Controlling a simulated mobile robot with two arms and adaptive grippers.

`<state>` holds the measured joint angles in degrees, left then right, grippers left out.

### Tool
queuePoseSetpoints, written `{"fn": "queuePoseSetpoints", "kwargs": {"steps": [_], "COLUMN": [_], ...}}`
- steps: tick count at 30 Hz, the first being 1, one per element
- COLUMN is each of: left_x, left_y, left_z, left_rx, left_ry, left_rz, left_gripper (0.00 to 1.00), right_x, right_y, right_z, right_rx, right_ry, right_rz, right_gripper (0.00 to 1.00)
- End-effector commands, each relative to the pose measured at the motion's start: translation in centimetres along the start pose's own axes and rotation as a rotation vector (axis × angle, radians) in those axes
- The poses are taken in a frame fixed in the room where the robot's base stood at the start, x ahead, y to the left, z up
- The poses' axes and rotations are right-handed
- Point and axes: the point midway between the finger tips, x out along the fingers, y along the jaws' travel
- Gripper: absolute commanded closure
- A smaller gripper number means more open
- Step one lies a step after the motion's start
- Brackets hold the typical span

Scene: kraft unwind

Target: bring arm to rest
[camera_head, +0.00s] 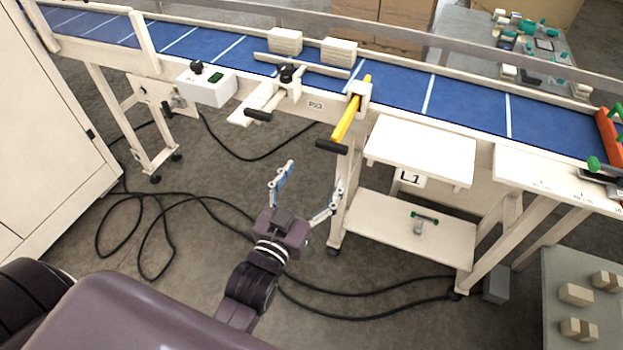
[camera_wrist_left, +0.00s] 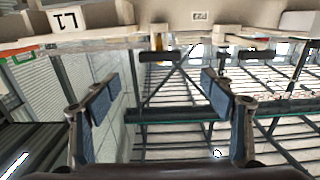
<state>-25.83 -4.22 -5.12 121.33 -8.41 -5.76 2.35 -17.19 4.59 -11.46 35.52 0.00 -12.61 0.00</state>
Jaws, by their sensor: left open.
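My left gripper (camera_head: 306,190) is open and empty in the head view. It hangs over the floor in front of the conveyor frame, left of the white L1 shelf stand (camera_head: 421,147). The left wrist view shows its two padded fingers (camera_wrist_left: 160,100) wide apart with nothing between them. My right gripper does not show in either view.
A blue conveyor (camera_head: 390,92) runs across the back, with two pale blocks on it. A yellow lever (camera_head: 347,122) and a black-knobbed clamp (camera_head: 272,98) stick out from its near side. Black cables (camera_head: 190,200) lie on the floor. A white cabinet (camera_head: 45,130) stands left.

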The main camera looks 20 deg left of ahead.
Motion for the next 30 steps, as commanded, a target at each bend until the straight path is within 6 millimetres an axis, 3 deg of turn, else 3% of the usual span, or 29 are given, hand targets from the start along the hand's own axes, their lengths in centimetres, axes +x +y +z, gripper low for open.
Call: {"fn": "queuePoseSetpoints", "kwargs": {"steps": [5,21,23,26,30], "left_x": [-0.8,-0.7,-0.7,-0.6,-1.8], "left_y": [0.0,0.1,0.3,1.0,2.3], "left_z": [-0.1,0.6,2.2,7.0,17.2], "left_rx": [0.001,0.001,0.001,0.003,0.010], "left_ry": [0.001,-0.010,-0.036,-0.115,-0.290], "left_rz": [0.000,0.003,0.008,0.026,0.062], "left_gripper": [0.25,0.25,0.25,0.25,0.25], "right_x": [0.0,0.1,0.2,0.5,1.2], "right_y": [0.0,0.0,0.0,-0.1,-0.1], "right_z": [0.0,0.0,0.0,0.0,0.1], "right_rx": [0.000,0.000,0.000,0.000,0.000], "right_ry": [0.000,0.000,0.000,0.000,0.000], "right_rz": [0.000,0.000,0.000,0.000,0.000], "right_gripper": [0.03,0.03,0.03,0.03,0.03]}}
